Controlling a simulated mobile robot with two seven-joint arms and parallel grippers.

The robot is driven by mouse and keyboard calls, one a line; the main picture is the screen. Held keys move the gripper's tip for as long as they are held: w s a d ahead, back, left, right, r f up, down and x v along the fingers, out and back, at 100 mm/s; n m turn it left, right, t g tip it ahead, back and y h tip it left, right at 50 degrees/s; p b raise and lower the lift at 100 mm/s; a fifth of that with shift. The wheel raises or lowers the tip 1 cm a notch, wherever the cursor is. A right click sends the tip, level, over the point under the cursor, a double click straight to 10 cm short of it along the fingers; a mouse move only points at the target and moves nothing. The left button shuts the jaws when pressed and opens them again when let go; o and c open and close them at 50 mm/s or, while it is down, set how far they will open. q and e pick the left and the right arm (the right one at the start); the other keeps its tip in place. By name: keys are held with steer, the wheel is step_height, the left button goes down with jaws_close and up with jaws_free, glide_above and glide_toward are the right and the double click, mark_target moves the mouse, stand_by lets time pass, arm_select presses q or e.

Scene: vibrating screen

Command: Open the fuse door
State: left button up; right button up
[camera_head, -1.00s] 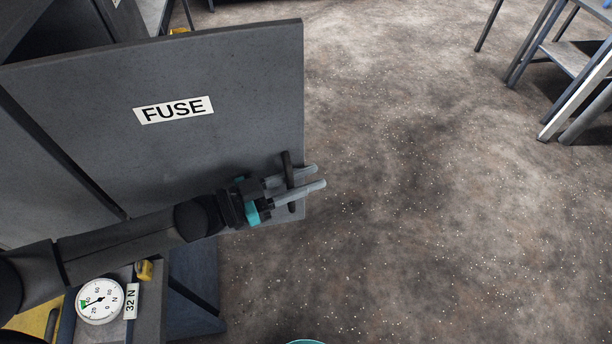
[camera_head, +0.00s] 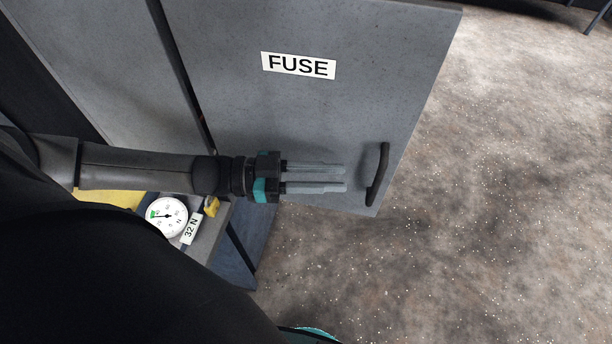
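The grey fuse door (camera_head: 300,115) with its white FUSE label (camera_head: 298,66) fills the upper middle. A dark gap runs along its left edge beside the neighbouring grey panel, and floor shows past its right edge, so it appears to stand ajar. Its black bar handle (camera_head: 378,175) is near the lower right edge. My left gripper (camera_head: 344,178) is in front of the door, left of the handle. Its two grey fingers are parallel with a gap between them, empty, their tips short of the handle. My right gripper is not in view.
Below the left arm are a round gauge (camera_head: 166,217), a "32 N" label (camera_head: 191,229) and a small yellow part (camera_head: 211,206). Open speckled floor (camera_head: 480,220) lies to the right. My own dark body covers the lower left.

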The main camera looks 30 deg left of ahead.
arm_select(q)
steer(key=v, duration=0.3)
steer(key=shift+s+a, duration=0.15)
steer(key=shift+a, duration=0.25)
steer(key=shift+s+d, duration=0.1)
